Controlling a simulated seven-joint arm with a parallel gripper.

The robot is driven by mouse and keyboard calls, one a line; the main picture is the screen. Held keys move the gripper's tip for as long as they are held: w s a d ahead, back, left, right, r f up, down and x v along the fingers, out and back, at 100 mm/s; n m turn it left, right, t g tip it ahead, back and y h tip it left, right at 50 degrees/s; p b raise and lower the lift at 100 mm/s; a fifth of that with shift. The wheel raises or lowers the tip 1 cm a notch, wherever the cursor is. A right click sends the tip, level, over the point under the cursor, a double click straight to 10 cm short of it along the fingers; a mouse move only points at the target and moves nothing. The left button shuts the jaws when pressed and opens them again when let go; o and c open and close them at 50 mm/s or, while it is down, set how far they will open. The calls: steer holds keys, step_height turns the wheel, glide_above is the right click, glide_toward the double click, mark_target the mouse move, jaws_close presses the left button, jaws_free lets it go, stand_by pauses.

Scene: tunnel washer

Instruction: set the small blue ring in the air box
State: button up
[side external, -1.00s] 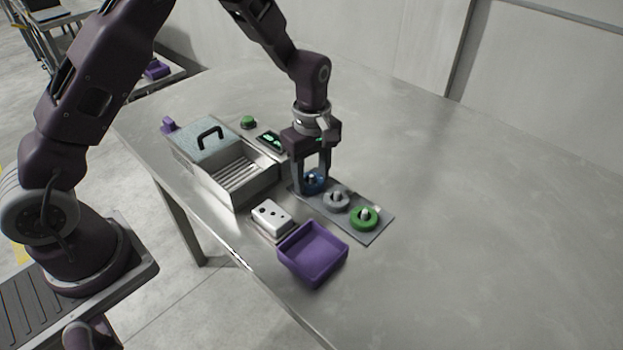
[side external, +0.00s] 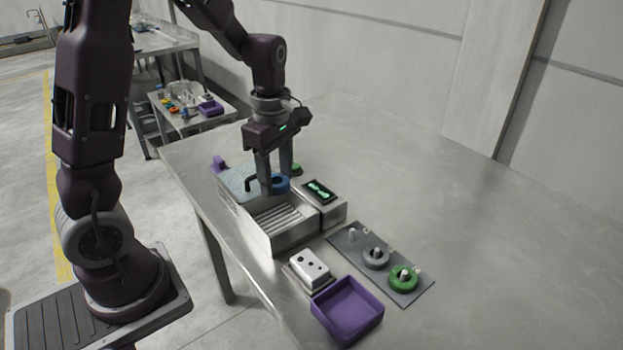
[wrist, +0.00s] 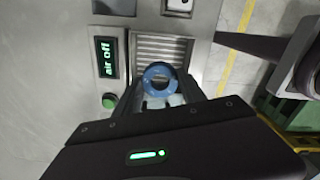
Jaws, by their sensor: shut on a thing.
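The small blue ring (side external: 281,184) is held between the fingers of my gripper (side external: 275,186), which is shut on it. It also shows in the wrist view (wrist: 159,78). The air box (side external: 292,242) is a metal box with a slatted floor, open at its near part. A speckled lid (side external: 236,180) with a black handle covers its far part. My gripper holds the ring above the box, near the lid's edge and handle. The exact height above the slats is hard to tell. The display (wrist: 107,57) beside the box reads "air off".
A grey plate (side external: 348,258) holds a bare peg, a grey ring (side external: 376,257) and a green ring (side external: 403,279). A white block with holes (side external: 309,264) and a purple tray (side external: 347,310) stand in front. A green button (wrist: 109,101) is beside the display. The table's right side is clear.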

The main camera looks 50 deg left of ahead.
glide_above(280, 225)
steer(key=shift+f, duration=2.95)
steer(key=shift+f, duration=0.15)
steer(key=shift+f, duration=0.95)
steer(key=shift+f, duration=0.1)
steer(key=shift+f, duration=0.8)
steer(key=shift+f, duration=0.15)
